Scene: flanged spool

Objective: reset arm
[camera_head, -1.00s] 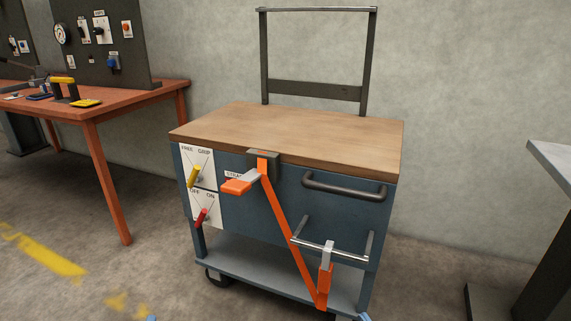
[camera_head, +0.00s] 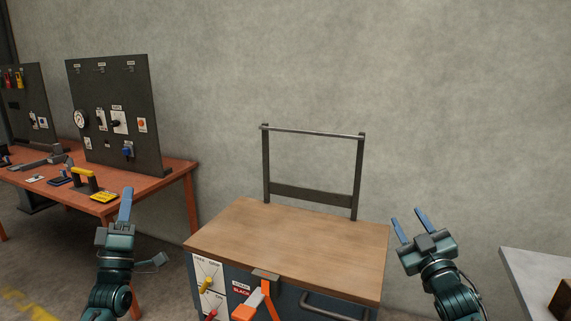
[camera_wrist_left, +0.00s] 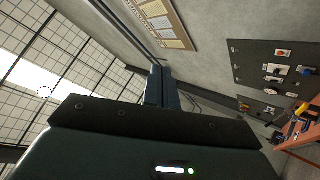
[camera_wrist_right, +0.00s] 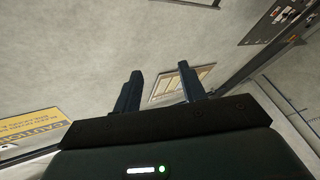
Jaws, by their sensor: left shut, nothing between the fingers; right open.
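My left gripper (camera_head: 125,207) is raised at the left of the head view, in front of the red workbench. Its blue fingers are together and empty; they also show shut in the left wrist view (camera_wrist_left: 158,86). My right gripper (camera_head: 410,226) is raised to the right of the cart. Its two blue fingers stand apart with nothing between them, as in the right wrist view (camera_wrist_right: 160,90). Both grippers point upward and touch nothing that I can see.
A cart with a bare wooden top (camera_head: 290,240) and a dark upright handle frame (camera_head: 312,195) stands between my arms. An orange strap (camera_head: 268,300) hangs on its front. The red workbench (camera_head: 180,172) with a dark panel (camera_head: 115,110) is at left, a grey table (camera_head: 535,275) at right.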

